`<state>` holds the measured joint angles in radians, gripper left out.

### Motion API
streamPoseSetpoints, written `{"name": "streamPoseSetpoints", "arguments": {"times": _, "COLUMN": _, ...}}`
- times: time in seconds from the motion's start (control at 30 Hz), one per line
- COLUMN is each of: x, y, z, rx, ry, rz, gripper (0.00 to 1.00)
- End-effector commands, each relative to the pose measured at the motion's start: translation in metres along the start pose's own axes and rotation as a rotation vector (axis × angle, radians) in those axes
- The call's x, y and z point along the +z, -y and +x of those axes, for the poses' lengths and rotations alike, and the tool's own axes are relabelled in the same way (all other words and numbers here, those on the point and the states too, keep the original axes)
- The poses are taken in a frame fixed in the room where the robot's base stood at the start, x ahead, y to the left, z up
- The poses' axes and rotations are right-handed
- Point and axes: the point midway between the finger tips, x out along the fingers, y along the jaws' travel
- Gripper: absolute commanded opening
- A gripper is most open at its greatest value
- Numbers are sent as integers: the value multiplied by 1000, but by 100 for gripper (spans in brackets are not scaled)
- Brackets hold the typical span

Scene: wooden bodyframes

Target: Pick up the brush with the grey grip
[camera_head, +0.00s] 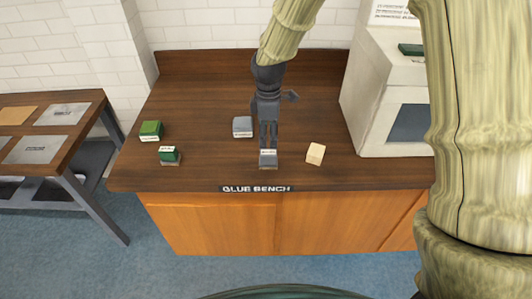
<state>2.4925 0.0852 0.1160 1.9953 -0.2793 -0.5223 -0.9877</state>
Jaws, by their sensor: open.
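Two small grey-topped pieces are on the brown bench top, and either could be the brush with the grey grip; they are too small to tell apart surely. One grey piece (267,159) lies near the front edge, right below my gripper's fingertips. The other grey piece (242,124) lies farther back, left of my gripper. My gripper (268,146) points down, open, with its tips close above or at the front grey piece. I cannot tell whether they touch it. The fingers hide part of the bench behind them.
A green block (151,130) and a smaller green-topped piece (169,155) lie at the left. A cream block (316,153) is close on the right. A white box-like machine (385,125) stands at the bench's right. The back left bench top is clear.

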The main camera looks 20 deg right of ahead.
Motion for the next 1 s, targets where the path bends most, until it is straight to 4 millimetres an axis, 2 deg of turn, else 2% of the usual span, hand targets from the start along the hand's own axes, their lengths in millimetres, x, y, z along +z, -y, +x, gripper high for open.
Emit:
{"name": "streamPoseSetpoints", "arguments": {"times": 0.23, "x": 1, "y": 1, "z": 29, "rx": -2, "ry": 1, "rz": 2, "gripper": 55}}
{"name": "streamPoseSetpoints", "arguments": {"times": 0.63, "x": -1, "y": 2, "z": 47, "rx": -1, "ry": 1, "rz": -1, "gripper": 55}}
{"name": "streamPoseSetpoints", "arguments": {"times": 1.0, "x": -1, "y": 5, "z": 82, "rx": -1, "ry": 1, "rz": -1, "gripper": 55}}
